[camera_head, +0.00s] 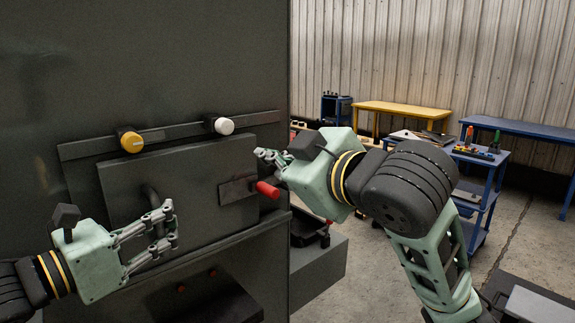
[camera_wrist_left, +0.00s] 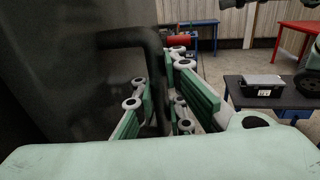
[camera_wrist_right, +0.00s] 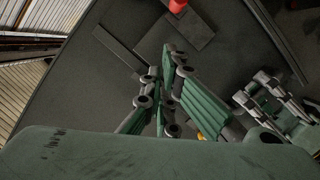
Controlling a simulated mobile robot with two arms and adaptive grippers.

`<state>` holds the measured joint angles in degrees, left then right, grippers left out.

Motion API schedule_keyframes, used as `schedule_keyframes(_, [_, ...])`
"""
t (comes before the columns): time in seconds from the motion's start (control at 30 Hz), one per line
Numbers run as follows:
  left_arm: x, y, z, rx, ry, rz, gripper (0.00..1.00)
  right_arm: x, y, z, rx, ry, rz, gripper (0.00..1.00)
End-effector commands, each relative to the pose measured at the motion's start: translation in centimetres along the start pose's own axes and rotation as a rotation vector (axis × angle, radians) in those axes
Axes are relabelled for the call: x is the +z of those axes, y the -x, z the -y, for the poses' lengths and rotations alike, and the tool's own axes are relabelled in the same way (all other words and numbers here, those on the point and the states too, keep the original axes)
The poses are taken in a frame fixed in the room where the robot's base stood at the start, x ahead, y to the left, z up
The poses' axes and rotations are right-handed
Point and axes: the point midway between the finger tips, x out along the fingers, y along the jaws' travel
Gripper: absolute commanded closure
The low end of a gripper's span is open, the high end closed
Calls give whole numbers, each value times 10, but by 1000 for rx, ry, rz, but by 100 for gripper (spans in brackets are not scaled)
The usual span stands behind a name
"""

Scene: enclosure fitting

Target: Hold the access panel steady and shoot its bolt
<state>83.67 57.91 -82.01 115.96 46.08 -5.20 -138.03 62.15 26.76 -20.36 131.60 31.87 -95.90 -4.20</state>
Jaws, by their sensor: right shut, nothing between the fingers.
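The access panel (camera_head: 205,165) is a dark plate on the front of the dark enclosure. Its bent handle (camera_head: 150,194) also shows in the left wrist view (camera_wrist_left: 120,38). My left gripper (camera_head: 171,225) has its fingers on both sides of the handle and appears shut on it. The bolt's red knob (camera_head: 268,190) sticks out at the panel's right edge, beside a dark plate (camera_head: 232,191). It also shows in the right wrist view (camera_wrist_right: 178,5). My right gripper (camera_head: 268,157) is shut and empty, a little above the red knob and apart from it.
A bar above the panel carries a yellow knob (camera_head: 131,141) and a white knob (camera_head: 222,125). A ledge (camera_head: 260,226) runs below the panel. A blue cart (camera_head: 480,160) with tools and a yellow table (camera_head: 405,108) stand behind on the right. Open floor lies between them.

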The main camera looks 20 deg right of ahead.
Motion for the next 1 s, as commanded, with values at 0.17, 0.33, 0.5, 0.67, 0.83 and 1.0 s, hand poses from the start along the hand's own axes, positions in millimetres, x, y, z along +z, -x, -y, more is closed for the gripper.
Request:
schedule_keyframes(0.17, [1,0,1,-2,-2,2,100,-1,23,0,2,1,-2,100])
schedule_keyframes(0.33, [1,0,1,-1,-2,2,100,-1,30,0,0,0,-2,100])
schedule_keyframes(0.5, [1,0,0,-1,-2,2,100,-1,30,0,0,0,-2,100])
schedule_keyframes(0.67, [1,0,0,-1,-2,2,100,-1,29,0,0,0,-2,100])
schedule_keyframes(0.83, [1,0,0,-1,-2,2,84,-1,29,0,0,0,-2,100])
schedule_keyframes(1.0, [1,0,0,-1,-1,1,69,-1,29,0,0,0,-2,100])
